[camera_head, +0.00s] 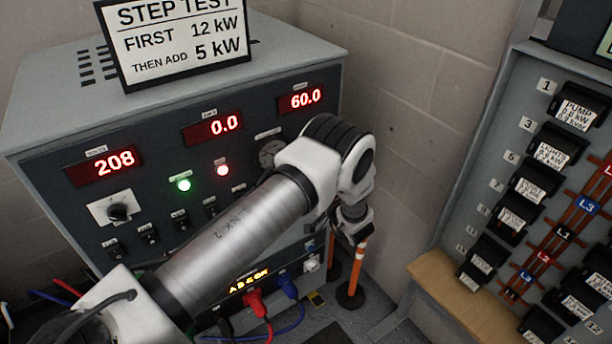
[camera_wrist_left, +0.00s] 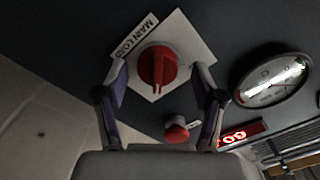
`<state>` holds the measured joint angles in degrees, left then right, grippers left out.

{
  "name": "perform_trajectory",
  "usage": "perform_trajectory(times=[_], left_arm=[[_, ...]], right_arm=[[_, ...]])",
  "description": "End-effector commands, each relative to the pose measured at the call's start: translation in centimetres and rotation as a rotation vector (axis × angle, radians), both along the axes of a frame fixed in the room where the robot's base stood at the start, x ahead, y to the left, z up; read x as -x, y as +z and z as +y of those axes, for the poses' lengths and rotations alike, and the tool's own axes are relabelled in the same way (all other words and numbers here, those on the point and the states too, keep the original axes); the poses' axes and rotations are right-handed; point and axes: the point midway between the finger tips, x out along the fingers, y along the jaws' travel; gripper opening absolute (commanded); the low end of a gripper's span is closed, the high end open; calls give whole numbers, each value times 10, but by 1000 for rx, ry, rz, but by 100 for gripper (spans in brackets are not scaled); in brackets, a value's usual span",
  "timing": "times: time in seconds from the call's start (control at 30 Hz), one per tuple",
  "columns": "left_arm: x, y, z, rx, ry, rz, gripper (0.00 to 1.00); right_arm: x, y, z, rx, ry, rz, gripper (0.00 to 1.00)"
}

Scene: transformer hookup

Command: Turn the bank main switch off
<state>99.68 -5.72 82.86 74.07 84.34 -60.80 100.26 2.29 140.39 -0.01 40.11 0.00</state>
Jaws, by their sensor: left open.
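The bank main switch is a red rotary knob (camera_wrist_left: 157,66) on a square white plate (camera_wrist_left: 184,37), with a label reading MAIN LOAD (camera_wrist_left: 134,37), in the left wrist view. The knob's grip bar runs roughly up and down in that picture. My left gripper (camera_wrist_left: 158,78) is open, with one finger on each side of the knob; I cannot tell whether they touch it. In the head view my left arm hides the switch and the fingers do not show clearly. My right gripper is not in view.
A red button (camera_wrist_left: 176,130) sits near the right finger, and a round gauge (camera_wrist_left: 272,82) is to the right. The cabinet has red displays (camera_head: 226,127), lit green (camera_head: 184,185) and red lamps (camera_head: 222,170), and a black knob (camera_head: 118,212). A breaker panel (camera_head: 488,130) stands at right.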

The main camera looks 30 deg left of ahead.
Motion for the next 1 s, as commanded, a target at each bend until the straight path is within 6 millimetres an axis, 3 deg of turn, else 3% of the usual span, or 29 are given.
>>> perform_trajectory(times=[0.07, 0.2, 0.23, 0.67, 1.0], left_arm=[[0, 0, 0, 0, 0, 0, 66], [0, 0, 0, 0, 0, 0, 16], [0, 0, 0, 1, -1, 0, 9], [0, -1, 0, 16, 0, -39, 9], [0, -3, 0, 95, 1, -230, 9]], right_arm=[[0, 0, 0, 0, 0, 0, 0], [0, 0, 0, 0, 0, 0, 0], [0, 0, 0, 0, 0, 0, 0], [0, -5, 0, 0, 0, 0, 0], [0, -23, 0, 0, 0, 0, 0]])
